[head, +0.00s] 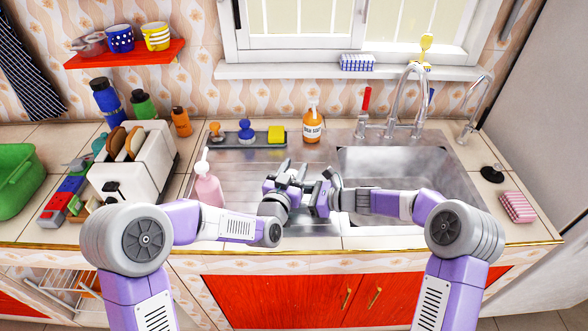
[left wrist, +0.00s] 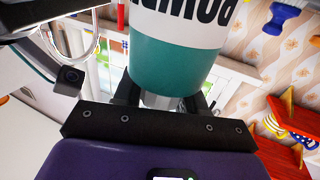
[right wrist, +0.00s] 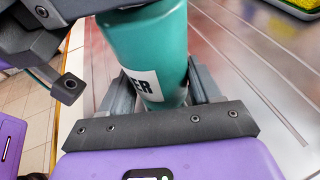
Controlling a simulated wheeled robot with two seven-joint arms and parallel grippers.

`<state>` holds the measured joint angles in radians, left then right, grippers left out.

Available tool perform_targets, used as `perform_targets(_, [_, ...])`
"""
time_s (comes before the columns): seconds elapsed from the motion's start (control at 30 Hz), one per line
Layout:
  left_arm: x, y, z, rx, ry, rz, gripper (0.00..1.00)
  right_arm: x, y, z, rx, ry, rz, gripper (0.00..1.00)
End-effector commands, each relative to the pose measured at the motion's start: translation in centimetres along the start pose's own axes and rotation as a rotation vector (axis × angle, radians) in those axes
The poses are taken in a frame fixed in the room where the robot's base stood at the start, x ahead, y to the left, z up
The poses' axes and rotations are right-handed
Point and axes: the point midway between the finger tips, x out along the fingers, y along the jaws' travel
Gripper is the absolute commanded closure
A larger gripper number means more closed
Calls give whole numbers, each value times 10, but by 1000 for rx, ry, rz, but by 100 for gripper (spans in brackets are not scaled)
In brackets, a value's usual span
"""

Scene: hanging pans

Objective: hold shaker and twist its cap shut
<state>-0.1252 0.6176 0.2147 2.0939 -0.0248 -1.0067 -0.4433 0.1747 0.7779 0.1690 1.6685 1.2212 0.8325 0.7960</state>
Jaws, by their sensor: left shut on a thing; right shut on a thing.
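The shaker shows close up in the left wrist view as a teal cylinder (left wrist: 172,62) with a white, dark-lettered label and a narrower grey-silver end, which looks like the cap (left wrist: 160,101). My left gripper (left wrist: 166,92) is shut with its fingers on either side of that silver end. In the right wrist view the teal body (right wrist: 148,45) stands between the fingers of my right gripper (right wrist: 162,88), shut on the body near its label. In the head view the two grippers meet over the sink's drainboard, and the shaker is hard to make out between them.
The sink basin (head: 400,172) is right of the grippers, with a tap (head: 405,95) behind. A pink bottle (head: 208,188) and toaster (head: 128,165) stand left. An orange soap bottle (head: 312,126) and a brush tray (head: 240,142) stand behind.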

Motion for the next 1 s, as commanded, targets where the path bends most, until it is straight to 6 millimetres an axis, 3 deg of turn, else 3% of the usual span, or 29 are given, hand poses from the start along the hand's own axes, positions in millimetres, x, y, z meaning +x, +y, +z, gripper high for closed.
perform_targets(0.6, [0, 6, -2, -5, 5, 335, 90, 1, 1, 0, 1, 0, 2, 69])
perform_targets(1.0, [-2, 9, -1, 0, 1, 402, 90, 1, 1, 0, 0, 0, 2, 69])
